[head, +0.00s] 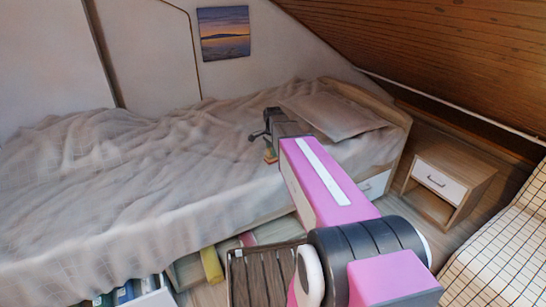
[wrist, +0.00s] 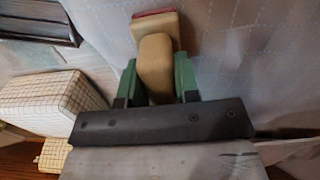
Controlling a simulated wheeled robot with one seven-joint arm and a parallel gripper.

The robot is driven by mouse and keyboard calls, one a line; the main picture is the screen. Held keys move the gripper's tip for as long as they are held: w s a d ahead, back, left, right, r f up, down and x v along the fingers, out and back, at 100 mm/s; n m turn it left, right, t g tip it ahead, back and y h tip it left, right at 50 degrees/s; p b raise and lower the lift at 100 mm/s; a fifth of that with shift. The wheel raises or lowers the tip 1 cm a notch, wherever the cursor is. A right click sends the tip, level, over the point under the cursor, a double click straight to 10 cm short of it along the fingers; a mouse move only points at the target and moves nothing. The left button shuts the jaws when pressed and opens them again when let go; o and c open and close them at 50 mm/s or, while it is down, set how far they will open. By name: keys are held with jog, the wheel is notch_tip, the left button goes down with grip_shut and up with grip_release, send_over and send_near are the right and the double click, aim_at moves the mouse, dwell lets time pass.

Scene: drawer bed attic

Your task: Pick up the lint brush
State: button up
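The lint brush (wrist: 154,60) has a light wooden handle and a head with a red edge. In the wrist view its handle lies between the two green fingers of my gripper (wrist: 156,75), which appear to touch it on both sides. The head points away from the gripper. In the head view my gripper (head: 270,148) is over the near side of the bed, close to the pillow. A small tan and orange part of the brush (head: 271,157) shows beneath it. I cannot tell whether the brush touches the sheet.
The bed (head: 130,185) has a rumpled grey cover and a pillow (head: 335,113). A nightstand (head: 447,185) stands at the right, near a checkered cushioned seat (head: 505,250). A dark slatted wooden piece (head: 265,277) and an open drawer (head: 150,292) are at the front. The sloped ceiling is at upper right.

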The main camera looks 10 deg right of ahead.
jog(key=shift+r, duration=0.1)
jog(key=shift+r, duration=0.6)
notch_tip(320, 180, up, 2)
jog(key=shift+r, duration=0.2)
jog(key=s+a+r, duration=0.5)
jog(key=a+r, duration=0.2)
jog(key=a, duration=0.3)
jog(key=shift+s, duration=0.35)
jog(key=shift+a+r, duration=0.1)
